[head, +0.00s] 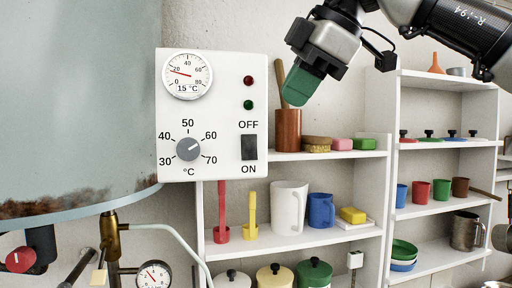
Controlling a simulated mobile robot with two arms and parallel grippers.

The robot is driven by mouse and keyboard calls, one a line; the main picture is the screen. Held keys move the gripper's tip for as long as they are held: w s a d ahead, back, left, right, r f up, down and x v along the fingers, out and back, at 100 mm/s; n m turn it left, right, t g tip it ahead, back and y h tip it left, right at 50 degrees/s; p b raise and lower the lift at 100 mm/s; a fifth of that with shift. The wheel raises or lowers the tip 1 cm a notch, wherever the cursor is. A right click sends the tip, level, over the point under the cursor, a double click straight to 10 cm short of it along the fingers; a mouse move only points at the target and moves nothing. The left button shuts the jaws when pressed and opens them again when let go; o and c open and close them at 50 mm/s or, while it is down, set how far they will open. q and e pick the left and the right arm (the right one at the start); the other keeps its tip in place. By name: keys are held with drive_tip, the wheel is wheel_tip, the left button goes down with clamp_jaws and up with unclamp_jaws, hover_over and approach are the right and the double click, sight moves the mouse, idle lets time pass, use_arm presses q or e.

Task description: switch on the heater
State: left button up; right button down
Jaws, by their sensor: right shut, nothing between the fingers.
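The heater's white control panel (211,120) hangs in front of the large rusty-edged tank (75,90). A dark rocker switch (249,147) sits at its lower right, between OFF above and ON below; I cannot tell which end is pressed. A red lamp (248,80) and a green lamp (248,104) above it both look dark. The grey knob (188,149) points near 60, and the gauge (187,75) reads 15 °C. My right gripper (300,86), with green fingertips, is shut and empty, up and right of the switch, apart from the panel. My left gripper is not in view.
White shelves (300,240) behind hold a brown cup (288,130), a white jug (289,207), a blue jug (321,210) and lidded pots. A second shelf (440,208) holds mugs. A red valve handle (19,260) and pressure gauge (154,275) are below the tank.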

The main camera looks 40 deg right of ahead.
sight(257, 145)
drive_tip(key=w+f+p, duration=0.1)
drive_tip(key=w+f, duration=0.2)
drive_tip(key=w+d+f+p, duration=0.1)
drive_tip(key=w+f+p, duration=0.1)
drive_tip(key=w+f, duration=0.1)
drive_tip(key=w+f+p, duration=0.1)
drive_tip(key=w+f, duration=0.2)
drive_tip(key=w, duration=0.1)
drive_tip(key=shift+d+p, duration=0.3)
drive_tip(key=shift+p, duration=0.1)
drive_tip(key=shift+w+d+f, duration=0.2)
drive_tip(key=shift+w+d, duration=0.05)
drive_tip(key=shift+d, duration=0.05)
drive_tip(key=shift+s+r, duration=0.1)
drive_tip(key=shift+r, duration=0.3)
drive_tip(key=shift+a+r+p, duration=0.1)
drive_tip(key=shift+r+p, duration=0.4)
drive_tip(key=shift+p, duration=0.05)
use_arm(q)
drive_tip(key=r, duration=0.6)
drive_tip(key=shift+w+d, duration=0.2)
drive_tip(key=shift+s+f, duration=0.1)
